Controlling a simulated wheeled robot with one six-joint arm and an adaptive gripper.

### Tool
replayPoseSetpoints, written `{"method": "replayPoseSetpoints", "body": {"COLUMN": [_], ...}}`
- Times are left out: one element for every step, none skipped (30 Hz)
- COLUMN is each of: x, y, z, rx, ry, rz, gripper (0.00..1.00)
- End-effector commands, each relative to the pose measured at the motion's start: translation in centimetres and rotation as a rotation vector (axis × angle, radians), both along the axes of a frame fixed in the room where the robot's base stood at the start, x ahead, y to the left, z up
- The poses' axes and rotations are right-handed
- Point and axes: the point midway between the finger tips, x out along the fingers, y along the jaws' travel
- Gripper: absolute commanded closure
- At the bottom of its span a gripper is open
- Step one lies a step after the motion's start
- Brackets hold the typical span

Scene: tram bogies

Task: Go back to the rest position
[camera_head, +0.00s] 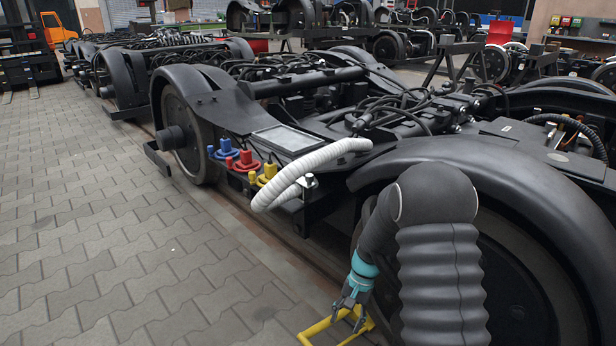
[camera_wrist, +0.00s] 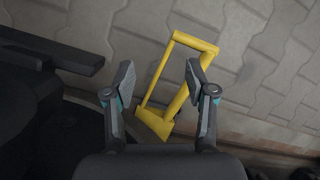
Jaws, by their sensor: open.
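My gripper (camera_head: 352,299) is low at the front right of the head view, beside the wheel of the nearest bogie (camera_head: 440,165). In the wrist view my gripper (camera_wrist: 160,88) has its two fingers spread apart. A yellow frame-shaped object (camera_wrist: 195,43) shows beyond and between the fingers, over the paving. The same yellow object (camera_head: 318,328) shows in the head view just below the gripper, partly cut off by the bottom edge. I cannot tell whether the right finger touches it.
Blue (camera_head: 224,149), red (camera_head: 246,161) and yellow (camera_head: 267,174) connectors sit on the bogie's side by a white corrugated hose (camera_head: 310,172). More bogies stand behind. An orange forklift (camera_head: 55,30) is at the far left. The paved floor (camera_head: 90,220) at left is clear.

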Motion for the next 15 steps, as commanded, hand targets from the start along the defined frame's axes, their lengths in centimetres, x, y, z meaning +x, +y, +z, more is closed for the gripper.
{"method": "replayPoseSetpoints", "body": {"x": [-0.8, -1.2, -1.9, -2.4, -2.9, -3.6, -4.1, -4.6, -5.2, -5.7, -6.3, -7.0, -7.5, -8.0, -8.8], "y": [-0.3, -0.5, -0.7, -0.9, -1.1, -1.3, -1.4, -1.6, -1.8, -2.0, -2.1, -2.3, -2.5, -2.6, -2.8], "z": [2.3, 3.3, 4.7, 5.7, 6.7, 7.9, 8.8, 9.8, 11.0, 11.8, 12.7, 13.8, 14.7, 15.5, 16.6], "rx": [-0.007, -0.012, -0.019, -0.024, -0.028, -0.035, -0.040, -0.045, -0.052, -0.058, -0.063, -0.071, -0.076, -0.082, -0.091], "ry": [-0.021, -0.032, -0.046, -0.056, -0.067, -0.081, -0.092, -0.104, -0.119, -0.131, -0.141, -0.158, -0.169, -0.182, -0.198], "rz": [0.028, 0.045, 0.067, 0.084, 0.098, 0.118, 0.132, 0.146, 0.164, 0.175, 0.188, 0.205, 0.216, 0.227, 0.242], "gripper": [0.44, 0.44, 0.44, 0.44, 0.44, 0.44, 0.44, 0.44, 0.44, 0.44, 0.44, 0.44, 0.44, 0.44, 0.44]}}
